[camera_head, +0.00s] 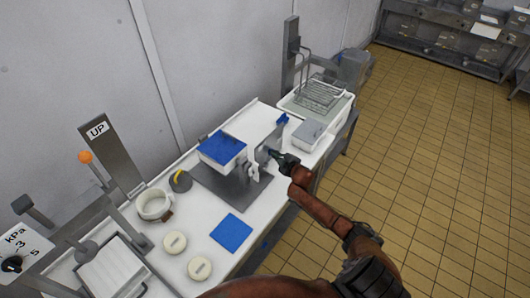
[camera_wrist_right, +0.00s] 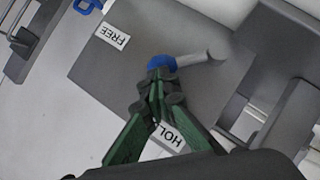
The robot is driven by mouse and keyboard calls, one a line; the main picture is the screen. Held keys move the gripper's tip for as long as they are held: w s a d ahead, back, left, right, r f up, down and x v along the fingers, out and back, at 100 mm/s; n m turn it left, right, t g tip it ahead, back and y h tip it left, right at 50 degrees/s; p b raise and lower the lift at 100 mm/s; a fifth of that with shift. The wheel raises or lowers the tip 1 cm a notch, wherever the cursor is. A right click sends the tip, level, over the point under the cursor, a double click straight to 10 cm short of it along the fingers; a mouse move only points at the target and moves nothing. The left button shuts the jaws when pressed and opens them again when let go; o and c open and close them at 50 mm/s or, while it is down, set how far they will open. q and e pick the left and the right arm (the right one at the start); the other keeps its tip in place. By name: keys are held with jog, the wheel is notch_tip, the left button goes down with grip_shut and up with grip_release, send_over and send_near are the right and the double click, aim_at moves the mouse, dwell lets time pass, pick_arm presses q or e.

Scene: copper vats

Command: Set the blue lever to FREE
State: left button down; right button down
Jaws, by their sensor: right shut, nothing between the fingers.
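The blue lever shows in the right wrist view as a blue knob (camera_wrist_right: 161,63) on a grey shaft that runs right across a grey plate (camera_wrist_right: 92,67). A FREE label (camera_wrist_right: 114,36) lies up and left of the knob, and a partly hidden label reading HOL (camera_wrist_right: 170,135) lies below it. The knob is between the two labels. My right gripper (camera_wrist_right: 158,75) is shut and empty, its green fingertips at the knob's lower edge, seemingly touching it. In the head view my right gripper (camera_head: 273,154) is by the grey fixture; the lever is not clear there. My left gripper is not in view.
A white tray with a blue top (camera_head: 222,147) stands left of my right gripper. A blue mat (camera_head: 231,233), round white lids (camera_head: 174,242) and a white cup (camera_head: 154,205) are on the bench nearer left. A grey box (camera_head: 308,135) and wire rack (camera_head: 319,93) lie beyond.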

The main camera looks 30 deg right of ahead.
jog(key=shift+w+d+f+b, duration=0.3)
jog(key=shift+d+f, duration=0.1)
jog(key=shift+d, duration=0.1)
jog(key=shift+w+d+f+b, duration=0.25)
jog(key=shift+d+f, duration=0.15)
jog(key=shift+d, duration=0.1)
jog(key=s+r+p, duration=0.3)
jog(key=s+r, duration=0.6)
jog(key=shift+s+p, duration=0.35)
jog(key=shift+p, duration=0.05)
jog(key=shift+d+f, duration=0.1)
dwell(0.5)
